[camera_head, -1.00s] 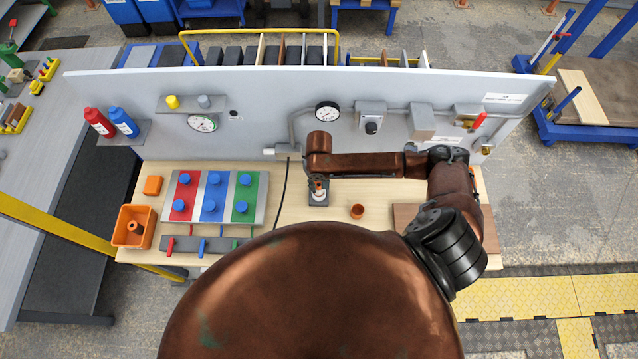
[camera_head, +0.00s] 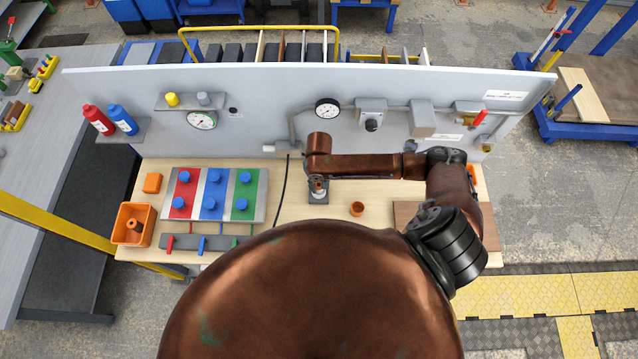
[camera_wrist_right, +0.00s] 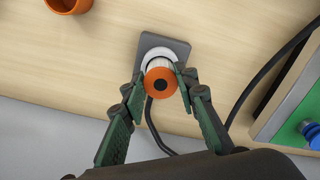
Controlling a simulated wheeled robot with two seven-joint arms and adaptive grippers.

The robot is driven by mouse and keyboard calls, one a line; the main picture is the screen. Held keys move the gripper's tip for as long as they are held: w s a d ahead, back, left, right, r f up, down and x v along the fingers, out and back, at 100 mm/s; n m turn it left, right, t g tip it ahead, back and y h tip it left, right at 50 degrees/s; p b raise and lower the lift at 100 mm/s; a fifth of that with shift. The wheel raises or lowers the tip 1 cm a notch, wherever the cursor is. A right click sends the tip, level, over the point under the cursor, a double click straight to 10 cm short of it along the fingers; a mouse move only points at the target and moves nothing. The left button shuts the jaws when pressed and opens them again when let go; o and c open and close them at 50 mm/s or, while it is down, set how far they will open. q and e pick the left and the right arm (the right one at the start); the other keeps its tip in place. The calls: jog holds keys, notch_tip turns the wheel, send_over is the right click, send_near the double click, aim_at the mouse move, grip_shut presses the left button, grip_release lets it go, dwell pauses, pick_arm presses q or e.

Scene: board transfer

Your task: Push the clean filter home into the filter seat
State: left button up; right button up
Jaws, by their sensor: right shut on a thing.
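The clean filter has an orange end cap with a dark centre and a pale body; it shows in the right wrist view (camera_wrist_right: 160,70). The filter seat (camera_head: 318,198) is a grey square base on the bench with a white ring, also in the right wrist view (camera_wrist_right: 178,48). My right gripper (camera_wrist_right: 161,82) has its two green fingers shut on the filter, one on each side. The filter stands over the ring; how deep it sits is hidden by its cap. In the head view my right arm partly covers it. My left gripper is not in view.
An orange cup (camera_head: 357,209) stands right of the seat. A black cable (camera_head: 283,190) runs left of it. A tray with red, blue and green panels (camera_head: 262,190) and an orange bin (camera_head: 120,238) lie further left. A grey back panel (camera_head: 262,110) rises behind.

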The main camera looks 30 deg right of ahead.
aim_at(319, 185)
jog(key=shift+f, duration=0.15)
jog(key=o, duration=1.2)
notch_tip(319, 185, up, 12)
